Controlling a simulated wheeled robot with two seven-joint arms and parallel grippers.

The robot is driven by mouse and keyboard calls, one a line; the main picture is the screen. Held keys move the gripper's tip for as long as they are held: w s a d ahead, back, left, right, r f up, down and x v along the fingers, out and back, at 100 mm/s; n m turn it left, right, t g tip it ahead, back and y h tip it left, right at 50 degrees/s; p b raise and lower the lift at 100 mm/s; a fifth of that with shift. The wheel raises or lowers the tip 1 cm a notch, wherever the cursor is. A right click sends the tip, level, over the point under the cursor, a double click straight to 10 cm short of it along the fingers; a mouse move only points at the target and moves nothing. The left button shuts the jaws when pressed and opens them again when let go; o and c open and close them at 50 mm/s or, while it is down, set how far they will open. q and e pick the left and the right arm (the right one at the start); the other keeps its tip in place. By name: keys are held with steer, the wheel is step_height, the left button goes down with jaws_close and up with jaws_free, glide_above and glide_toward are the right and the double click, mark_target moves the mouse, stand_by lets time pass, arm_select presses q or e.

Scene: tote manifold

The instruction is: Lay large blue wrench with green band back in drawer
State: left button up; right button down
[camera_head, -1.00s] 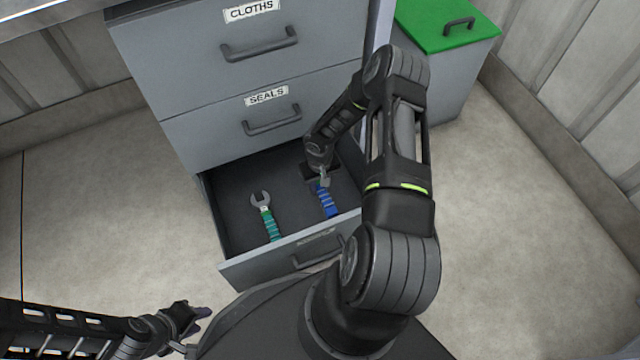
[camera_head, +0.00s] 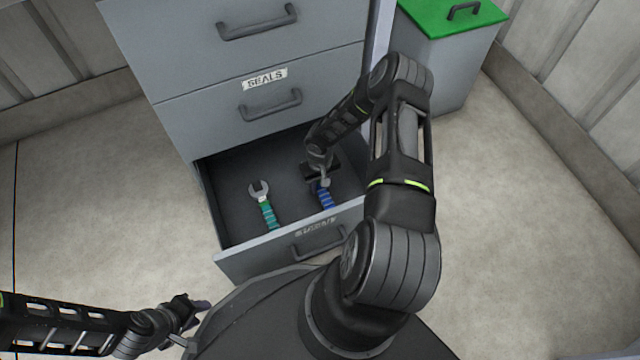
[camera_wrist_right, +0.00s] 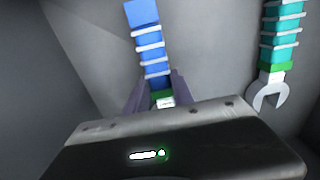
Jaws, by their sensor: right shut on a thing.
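The blue wrench (camera_head: 326,197) with white rings is in the open bottom drawer (camera_head: 232,222), on its right side. In the right wrist view, its blue handle (camera_wrist_right: 147,45) points away from my gripper, and a green band (camera_wrist_right: 162,96) shows between the fingers. My right gripper (camera_head: 322,178) reaches down into the drawer. Its fingers (camera_wrist_right: 160,95) are shut on the wrench near the green band. The wrench's head is hidden by the gripper. I cannot tell whether the wrench touches the drawer floor. My left gripper (camera_head: 192,308) is at the lower left, away from the drawer; its jaws are unclear.
A teal wrench (camera_head: 266,210) with a green band lies in the drawer, left of the blue one; it also shows in the right wrist view (camera_wrist_right: 282,40). The SEALS drawer (camera_head: 265,110) above is shut. A bin with a green lid (camera_head: 440,25) stands at the upper right.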

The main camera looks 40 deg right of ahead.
steer(key=shift+f+b, duration=0.55)
steer(key=c, duration=1)
jaws_free()
step_height(320, 180, up, 8)
steer(key=p, duration=0.3)
steer(key=shift+f, duration=0.1)
